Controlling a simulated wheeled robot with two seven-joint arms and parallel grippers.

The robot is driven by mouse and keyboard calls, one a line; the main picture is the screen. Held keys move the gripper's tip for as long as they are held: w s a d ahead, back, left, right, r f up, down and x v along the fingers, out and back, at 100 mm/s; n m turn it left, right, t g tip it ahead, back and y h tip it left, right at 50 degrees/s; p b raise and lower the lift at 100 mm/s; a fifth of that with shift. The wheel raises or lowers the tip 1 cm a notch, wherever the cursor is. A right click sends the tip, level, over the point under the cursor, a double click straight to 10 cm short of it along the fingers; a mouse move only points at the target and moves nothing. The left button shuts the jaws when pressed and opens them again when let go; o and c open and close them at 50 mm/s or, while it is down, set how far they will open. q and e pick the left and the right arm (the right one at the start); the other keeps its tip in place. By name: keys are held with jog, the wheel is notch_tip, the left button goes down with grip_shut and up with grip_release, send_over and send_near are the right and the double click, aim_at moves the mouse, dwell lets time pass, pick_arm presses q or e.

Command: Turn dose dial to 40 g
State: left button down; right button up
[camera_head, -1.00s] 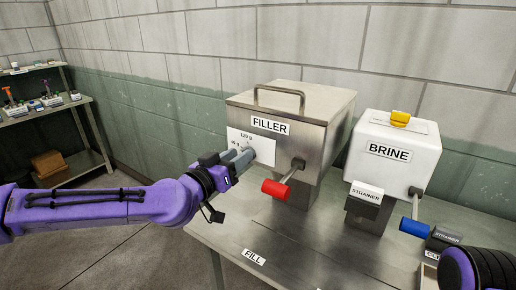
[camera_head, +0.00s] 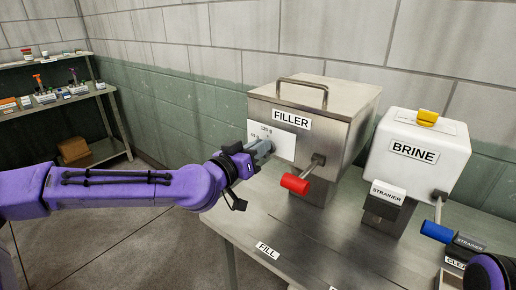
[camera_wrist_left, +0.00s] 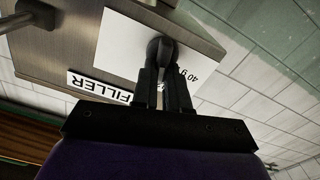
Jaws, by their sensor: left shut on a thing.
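The steel FILLER hopper (camera_head: 350,99) stands on the bench, with a white dial plate (camera_head: 286,144) on its front left. My left gripper (camera_head: 262,150) reaches the plate from the left and covers the dial there. In the left wrist view, its dark fingers (camera_wrist_left: 162,75) are shut on the dark dose dial (camera_wrist_left: 160,46), in front of the white plate (camera_wrist_left: 118,42). A "40 g" mark (camera_wrist_left: 187,76) shows just right of the fingers. The dial's pointer cannot be made out. My right gripper is out of view; only a purple part of that arm shows at the lower right.
A red-handled lever (camera_head: 295,184) sticks out just right of my left gripper. A white BRINE box (camera_head: 413,151) with a blue-handled lever (camera_head: 436,232) stands further right. The bench front by the FILL label (camera_head: 267,250) is clear. Shelves (camera_head: 108,150) stand at far left.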

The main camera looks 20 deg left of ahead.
pick_arm(q)
jog(key=n+b, duration=0.1)
jog(key=n, duration=0.2)
jog(key=n+b, duration=0.2)
jog(key=n, duration=0.2)
jog(key=a+f+n+b, duration=0.1)
jog(key=n+b, duration=0.1)
jog(key=n, duration=0.2)
jog(key=shift+w, duration=0.2)
jog(key=shift+n, duration=0.3)
dwell(0.3)
jog(key=c, duration=1.1)
grip_release()
jog(key=shift+c, duration=0.2)
jog(key=p+v, duration=0.1)
jog(key=v, duration=0.9)
jog(key=shift+s, duration=0.25)
